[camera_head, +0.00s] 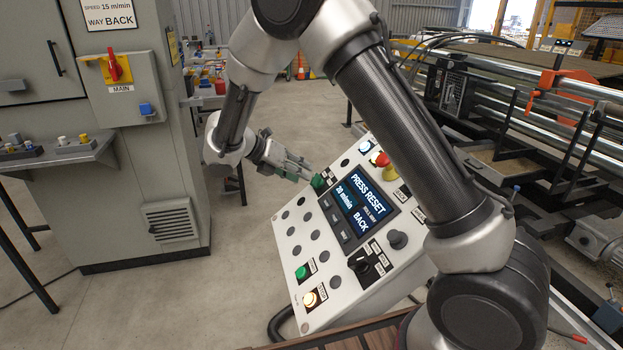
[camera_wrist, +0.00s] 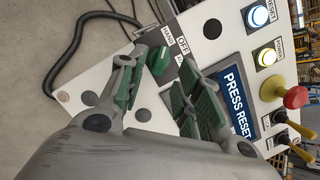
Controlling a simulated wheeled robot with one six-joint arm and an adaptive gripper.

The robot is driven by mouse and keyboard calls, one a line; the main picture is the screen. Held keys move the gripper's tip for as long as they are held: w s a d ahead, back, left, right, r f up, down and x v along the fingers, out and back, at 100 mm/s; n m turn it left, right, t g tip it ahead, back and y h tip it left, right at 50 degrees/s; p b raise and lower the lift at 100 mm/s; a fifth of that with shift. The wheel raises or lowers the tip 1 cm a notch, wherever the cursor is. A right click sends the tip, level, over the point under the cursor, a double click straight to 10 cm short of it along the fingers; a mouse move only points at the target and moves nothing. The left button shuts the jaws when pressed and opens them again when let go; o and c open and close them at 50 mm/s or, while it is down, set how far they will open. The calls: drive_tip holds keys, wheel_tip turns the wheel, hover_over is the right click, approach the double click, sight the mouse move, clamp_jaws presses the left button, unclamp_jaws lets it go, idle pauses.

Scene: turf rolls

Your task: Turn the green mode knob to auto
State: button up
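In the head view the knob (camera_head: 318,182) sits at the screen's upper left corner. My gripper (camera_wrist: 157,82) is open, its green-padded fingers apart on either side of the knob, with nothing between the pads nearer the palm. I cannot tell whether a finger touches it. In the head view my gripper (camera_head: 306,173) points at the knob from the left. The knob's exact setting is unclear.
The screen (camera_head: 358,208) reads PRESS RESET. A grey cabinet (camera_head: 140,190) stands left; rollers and rails fill the right. Floor between is clear.

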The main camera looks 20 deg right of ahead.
sight(313, 179)
drive_tip(key=shift+x, duration=2.75)
clamp_jaws()
